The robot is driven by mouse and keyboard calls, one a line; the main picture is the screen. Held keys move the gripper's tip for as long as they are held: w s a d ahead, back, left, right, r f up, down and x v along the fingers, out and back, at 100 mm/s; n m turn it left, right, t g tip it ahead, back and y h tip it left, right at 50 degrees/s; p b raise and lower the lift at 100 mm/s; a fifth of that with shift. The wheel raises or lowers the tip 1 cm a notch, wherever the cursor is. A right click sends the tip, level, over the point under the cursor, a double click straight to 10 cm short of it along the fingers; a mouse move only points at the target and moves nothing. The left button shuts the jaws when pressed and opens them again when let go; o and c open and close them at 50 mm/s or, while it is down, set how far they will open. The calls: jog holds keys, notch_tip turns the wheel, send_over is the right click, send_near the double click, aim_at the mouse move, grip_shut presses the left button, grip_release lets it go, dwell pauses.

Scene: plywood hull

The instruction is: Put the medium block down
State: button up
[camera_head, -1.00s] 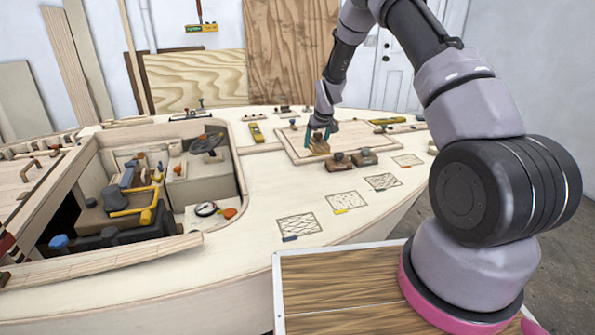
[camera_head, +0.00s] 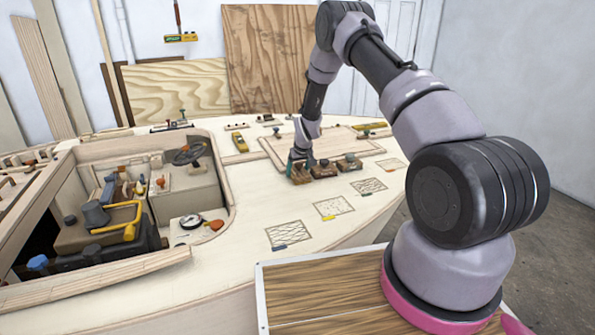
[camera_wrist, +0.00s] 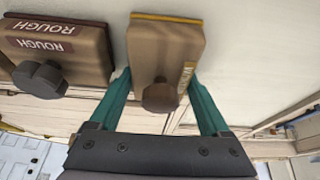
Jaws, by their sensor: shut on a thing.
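My gripper (camera_head: 300,158) is shut on a brown block with a dark round knob, which I take for the medium block (camera_head: 300,175). In the wrist view the medium block (camera_wrist: 165,45) sits between the green fingers, with a yellow lower edge and a yellow label too small to read. A similar block marked ROUGH (camera_wrist: 62,45) stands apart on its left there. In the head view the held block is at the left end of a row with two other knobbed blocks (camera_head: 324,170) (camera_head: 349,162). I cannot tell whether it touches the deck.
A raised panel (camera_head: 285,147) lies behind the blocks on the pale deck (camera_head: 260,205). Several patterned patches, one with a yellow tab (camera_head: 334,206), lie in front. The open cockpit (camera_head: 225,215) with an engine and yellow pipe (camera_head: 128,222) is at left.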

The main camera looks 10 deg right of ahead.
jog(key=o, duration=1.4)
jog(key=a+v, duration=0.1)
jog(key=v, duration=1.1)
notch_tip(320, 180, up, 17)
jog(key=m, duration=0.2)
send_over(302, 174)
jog(key=s+d, duration=0.2)
jog(key=s, duration=0.3)
jog(key=s+d+r+m+t, duration=0.1)
jog(key=s+d+r, duration=0.1)
jog(key=s+r, duration=0.9)
jog(key=s+r+m, duration=0.1)
jog(key=s+r, duration=0.2)
jog(key=s, duration=0.5)
jog(key=s+r+m+t, duration=0.1)
jog(key=s+r, duration=0.3)
jog(key=s, duration=0.5)
jog(key=s+d+r+m+y, duration=0.1)
jog(key=s+r, duration=0.2)
jog(key=s, duration=0.5)
jog(key=shift+s+r+t, duration=0.15)
jog(key=shift+r+t, duration=0.05)
jog(key=shift+t, duration=0.2)
